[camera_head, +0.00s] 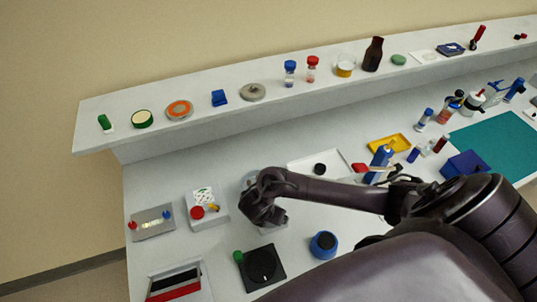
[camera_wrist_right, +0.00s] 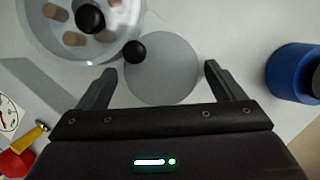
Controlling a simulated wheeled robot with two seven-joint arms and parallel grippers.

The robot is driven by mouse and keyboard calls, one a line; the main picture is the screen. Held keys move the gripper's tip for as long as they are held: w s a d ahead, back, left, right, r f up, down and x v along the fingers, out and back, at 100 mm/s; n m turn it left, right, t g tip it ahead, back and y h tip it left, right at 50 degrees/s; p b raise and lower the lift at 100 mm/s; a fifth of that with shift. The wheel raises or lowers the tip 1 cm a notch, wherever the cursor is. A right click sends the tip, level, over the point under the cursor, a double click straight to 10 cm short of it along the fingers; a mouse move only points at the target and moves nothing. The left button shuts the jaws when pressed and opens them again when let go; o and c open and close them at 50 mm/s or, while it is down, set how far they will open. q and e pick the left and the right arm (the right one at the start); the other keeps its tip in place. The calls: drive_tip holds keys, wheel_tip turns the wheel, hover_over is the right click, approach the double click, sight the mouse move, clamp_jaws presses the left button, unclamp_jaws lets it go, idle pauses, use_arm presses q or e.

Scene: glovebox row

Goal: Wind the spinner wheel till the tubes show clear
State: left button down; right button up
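The spinner wheel (camera_wrist_right: 60,40) shows in the right wrist view at the top left, cut off by the frame edge. It is a pale round dish with several brownish tubes (camera_wrist_right: 75,39) and a black centre knob (camera_wrist_right: 90,18). A black ball knob (camera_wrist_right: 134,51) sits at its rim, beside a flat grey disc (camera_wrist_right: 162,82). My right gripper (camera_wrist_right: 160,72) is open, its fingers apart above the grey disc, with the ball knob nearer the left finger. In the head view my right gripper (camera_head: 264,212) mostly hides the spinner. My left gripper is not in view.
A blue pot with a black top (camera_wrist_right: 297,72) stands to the right in the wrist view. Left of the spinner is a white box with a red button (camera_head: 207,208). A black box with a round dial (camera_head: 262,266) lies in front. A loaded shelf (camera_head: 210,115) runs behind.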

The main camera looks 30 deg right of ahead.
drive_tip(key=shift+o, duration=0.8)
drive_tip(key=shift+s+a, duration=0.1)
drive_tip(key=shift+s+a+r, duration=0.1)
drive_tip(key=shift+a+r, duration=0.05)
drive_tip(key=shift+r, duration=0.15)
drive_tip(key=v, duration=0.3)
drive_tip(key=shift+a+r, duration=0.25)
drive_tip(key=shift+r, duration=0.05)
drive_tip(key=shift+s+r, duration=0.15)
drive_tip(key=shift+r, duration=0.2)
drive_tip(key=shift+a+r, duration=0.45)
drive_tip(key=shift+r, duration=0.25)
drive_tip(key=shift+s+d+r, duration=0.2)
drive_tip(key=shift+r, duration=0.35)
drive_tip(key=shift+f, duration=0.1)
